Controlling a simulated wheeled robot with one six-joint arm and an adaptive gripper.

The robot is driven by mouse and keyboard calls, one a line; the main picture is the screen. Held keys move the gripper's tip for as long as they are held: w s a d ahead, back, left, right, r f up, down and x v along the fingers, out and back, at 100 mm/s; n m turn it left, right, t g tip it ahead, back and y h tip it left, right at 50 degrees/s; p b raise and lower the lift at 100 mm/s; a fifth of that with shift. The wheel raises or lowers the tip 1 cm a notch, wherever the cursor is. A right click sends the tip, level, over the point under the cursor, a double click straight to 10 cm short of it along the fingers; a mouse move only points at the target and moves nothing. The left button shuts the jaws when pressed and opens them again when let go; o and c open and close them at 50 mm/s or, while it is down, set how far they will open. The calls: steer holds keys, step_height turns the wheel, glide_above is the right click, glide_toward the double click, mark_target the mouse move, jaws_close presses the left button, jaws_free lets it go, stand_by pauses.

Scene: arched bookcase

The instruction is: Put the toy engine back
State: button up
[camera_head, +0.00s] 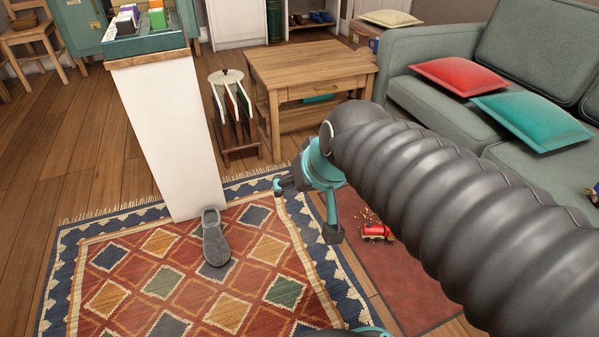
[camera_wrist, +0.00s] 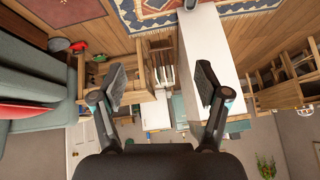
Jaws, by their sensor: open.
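A small red toy engine (camera_head: 376,232) with black parts lies on the dark red rug in the head view, just right of my gripper in the picture. Small tan crumbs or pieces lie by it. My gripper (camera_head: 306,212) is open and empty above the rugs, its two teal fingers spread apart. In the wrist view my gripper (camera_wrist: 160,85) shows its dark pads wide apart with nothing between them. I cannot identify the engine surely in the wrist view.
A grey slipper (camera_head: 216,238) lies on the patterned rug (camera_head: 110,290) by a white pillar (camera_head: 165,130). A wooden side table (camera_head: 310,70) and magazine rack (camera_head: 235,115) stand behind. A grey sofa (camera_head: 430,100) with red and teal cushions is at right. My arm hides part of the floor.

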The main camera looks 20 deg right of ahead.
steer(key=s+d+f+g+h, duration=0.1)
steer(key=s+d+f, duration=0.1)
steer(key=s, duration=0.5)
steer(key=shift+s+f+n, duration=0.2)
steer(key=shift+n, duration=0.1)
steer(key=shift+r, duration=0.1)
step_height(320, 180, up, 8)
steer(key=p, duration=0.8)
